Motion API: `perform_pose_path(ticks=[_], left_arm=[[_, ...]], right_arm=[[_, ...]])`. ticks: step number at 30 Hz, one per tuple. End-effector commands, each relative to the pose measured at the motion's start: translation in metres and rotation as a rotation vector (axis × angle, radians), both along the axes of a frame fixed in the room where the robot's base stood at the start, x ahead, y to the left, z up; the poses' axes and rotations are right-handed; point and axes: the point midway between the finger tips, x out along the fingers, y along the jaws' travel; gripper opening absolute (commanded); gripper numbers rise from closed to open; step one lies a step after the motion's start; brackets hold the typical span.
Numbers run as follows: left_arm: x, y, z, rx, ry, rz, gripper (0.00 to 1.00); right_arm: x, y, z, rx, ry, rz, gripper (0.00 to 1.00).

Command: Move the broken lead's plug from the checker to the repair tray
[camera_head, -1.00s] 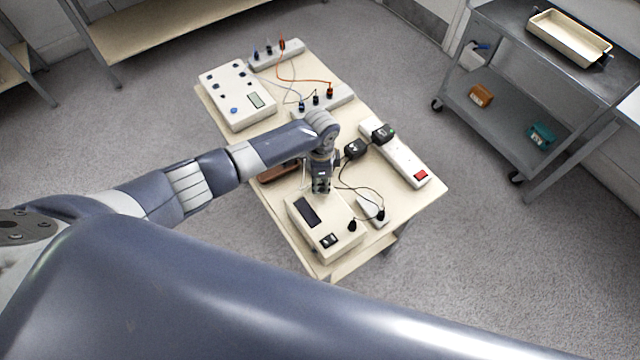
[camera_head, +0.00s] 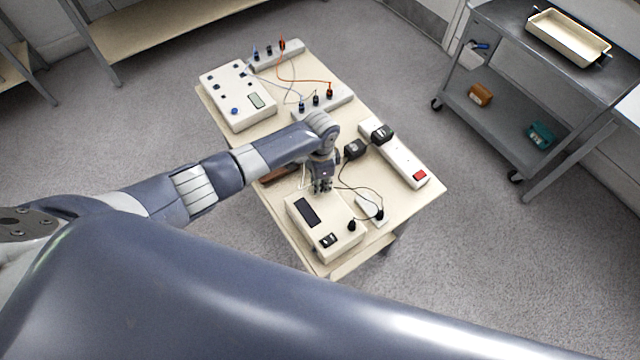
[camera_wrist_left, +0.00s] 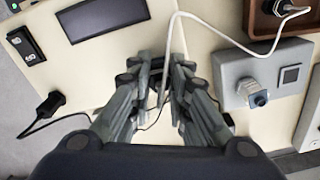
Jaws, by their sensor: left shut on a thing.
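My left gripper (camera_head: 322,186) is over the near end of the table, just above the edge of the beige box with a dark display (camera_head: 325,228). In the left wrist view its fingers (camera_wrist_left: 162,98) are closed together. A white lead (camera_wrist_left: 174,45) runs from between them, up and over to the right. The plug held at that end is mostly hidden by the fingers. The lead's other end has a metal connector (camera_wrist_left: 291,9) lying in a brown tray (camera_wrist_left: 262,24). That brown tray also shows partly behind my arm in the head view (camera_head: 277,174). My right gripper is out of view.
A grey block with a metal socket (camera_wrist_left: 236,72) is right of the fingers. A black plug (camera_head: 352,225) with a dark cable sits at the beige box. A power strip (camera_head: 405,165) with black adapters lies right. A beige tray (camera_head: 565,40) is on the cart.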

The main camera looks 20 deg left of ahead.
Motion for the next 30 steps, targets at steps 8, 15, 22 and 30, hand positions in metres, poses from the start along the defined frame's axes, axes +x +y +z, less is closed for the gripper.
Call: perform_pose_path(ticks=[8, 15, 22, 30], left_arm=[[-0.002, 0.001, 0.0, 0.003, 0.007, 0.029, 0.0], [-0.003, 0.001, -0.001, 0.002, 0.008, 0.097, 0.0], [-0.002, 0.002, -0.001, 0.003, 0.006, 0.159, 0.0], [-0.002, 0.002, -0.001, 0.004, 0.005, 0.175, 0.0]], right_arm=[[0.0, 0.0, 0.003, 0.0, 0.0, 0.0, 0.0], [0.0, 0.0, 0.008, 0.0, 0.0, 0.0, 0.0], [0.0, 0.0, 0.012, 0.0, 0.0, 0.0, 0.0], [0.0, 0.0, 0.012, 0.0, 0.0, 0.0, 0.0]])
